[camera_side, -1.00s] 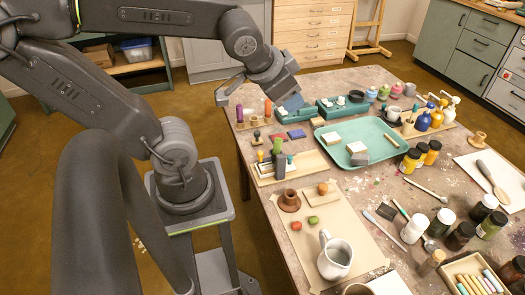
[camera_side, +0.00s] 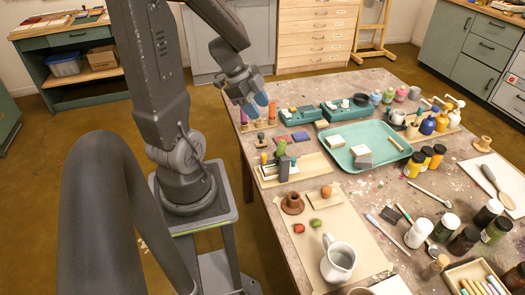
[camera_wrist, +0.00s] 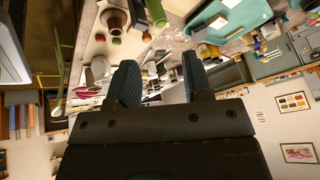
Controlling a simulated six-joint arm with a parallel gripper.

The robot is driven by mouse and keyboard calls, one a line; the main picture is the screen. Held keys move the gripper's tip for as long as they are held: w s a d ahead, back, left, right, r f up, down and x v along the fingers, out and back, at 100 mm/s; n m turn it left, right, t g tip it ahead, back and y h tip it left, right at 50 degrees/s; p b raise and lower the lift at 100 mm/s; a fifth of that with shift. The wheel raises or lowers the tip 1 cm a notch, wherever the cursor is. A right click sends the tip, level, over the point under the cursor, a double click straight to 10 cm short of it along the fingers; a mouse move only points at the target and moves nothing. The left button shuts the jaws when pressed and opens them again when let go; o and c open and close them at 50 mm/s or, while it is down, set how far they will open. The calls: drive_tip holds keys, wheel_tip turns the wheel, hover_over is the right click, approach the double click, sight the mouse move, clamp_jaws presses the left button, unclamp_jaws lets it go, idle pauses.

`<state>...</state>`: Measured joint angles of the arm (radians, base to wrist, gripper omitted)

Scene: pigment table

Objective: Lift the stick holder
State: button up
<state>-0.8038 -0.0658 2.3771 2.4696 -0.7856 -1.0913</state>
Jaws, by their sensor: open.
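A low wooden holder (camera_side: 250,129) with upright coloured sticks, one purple and one orange, stands at the table's far left corner in the side view. It looks like the stick holder. My gripper (camera_side: 255,105) is open and empty beside and partly in front of these sticks, with its blue fingertips pointing down. I cannot tell its exact height or whether it touches a stick. In the wrist view my gripper (camera_wrist: 160,82) shows its two fingers apart with nothing held between them. The stick holder is not clearly made out there.
A wooden tray (camera_side: 311,176) with small upright things stands in front of the holder. Teal boxes (camera_side: 300,116) and a teal tray (camera_side: 343,138) lie to the right. A brown pot (camera_side: 292,204) and a pale jug (camera_side: 338,262) are nearer. Bottles and jars crowd the right.

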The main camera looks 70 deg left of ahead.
sight(264, 155)
drive_tip(key=shift+g+h, duration=0.4)
drive_tip(key=shift+g, duration=0.5)
drive_tip(key=d+f, duration=0.1)
drive_tip(key=f, duration=0.3)
drive_tip(key=d+f, duration=0.1)
drive_tip(key=f, duration=0.4)
drive_tip(key=d+f, duration=0.1)
drive_tip(key=f, duration=0.3)
drive_tip(key=shift+w+d+f, duration=0.1)
drive_tip(key=shift+w+f, duration=0.15)
drive_tip(key=shift+f, duration=0.15)
clamp_jaws()
